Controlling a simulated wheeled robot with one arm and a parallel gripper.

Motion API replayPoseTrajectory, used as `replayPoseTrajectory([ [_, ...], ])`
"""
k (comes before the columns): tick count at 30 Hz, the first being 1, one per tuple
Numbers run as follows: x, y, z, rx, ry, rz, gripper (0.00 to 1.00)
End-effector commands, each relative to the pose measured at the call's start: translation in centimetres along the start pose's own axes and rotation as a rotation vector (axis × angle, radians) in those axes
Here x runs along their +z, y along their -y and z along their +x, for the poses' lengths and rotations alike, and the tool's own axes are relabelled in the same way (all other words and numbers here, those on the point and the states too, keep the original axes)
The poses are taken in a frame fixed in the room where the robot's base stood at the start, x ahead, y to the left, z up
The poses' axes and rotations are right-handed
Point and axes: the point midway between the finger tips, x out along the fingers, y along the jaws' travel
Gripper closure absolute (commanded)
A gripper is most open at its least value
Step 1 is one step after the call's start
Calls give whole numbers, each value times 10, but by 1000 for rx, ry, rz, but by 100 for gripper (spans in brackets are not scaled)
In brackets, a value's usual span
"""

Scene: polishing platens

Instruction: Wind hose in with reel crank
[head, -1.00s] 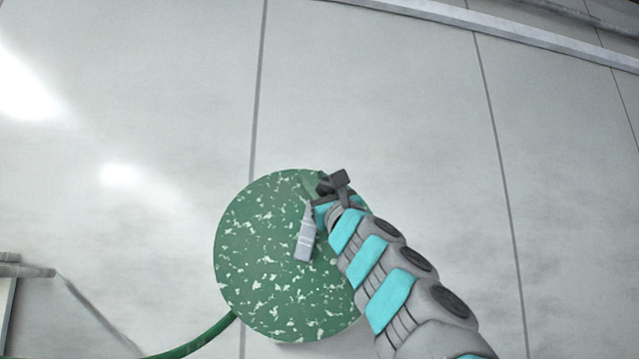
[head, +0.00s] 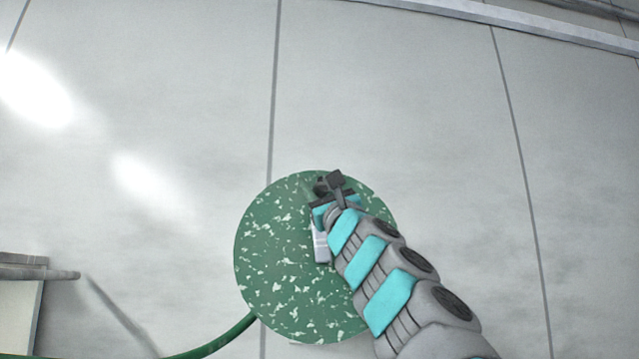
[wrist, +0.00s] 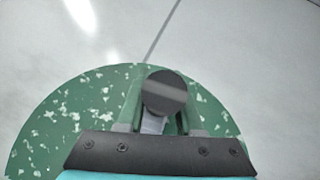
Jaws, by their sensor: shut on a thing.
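The hose reel (head: 277,278) shows its round green face with pale flecks in the head view. A grey crank arm (head: 321,248) lies across the face, partly hidden by my arm. My gripper (head: 318,190) is at the upper right part of the face. In the wrist view my gripper (wrist: 158,105) is shut on the dark round crank knob (wrist: 166,92), with a finger on each side of it. The green hose (head: 222,340) leaves the reel at its lower left and runs out of the picture.
A pale, shelf-like block (head: 22,290) stands at the left edge of the head view. The wall or floor panels (head: 420,120) around the reel are bare, with dark seams. A ledge (head: 480,14) runs along the top right.

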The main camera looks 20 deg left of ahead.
Motion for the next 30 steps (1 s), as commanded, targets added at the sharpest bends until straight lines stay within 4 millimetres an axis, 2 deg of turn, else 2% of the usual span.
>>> replayPoseTrajectory([
  [12,-1,-12,1,70,-3,-72,100],
  [30,0,-30,2,71,-3,-72,100],
])
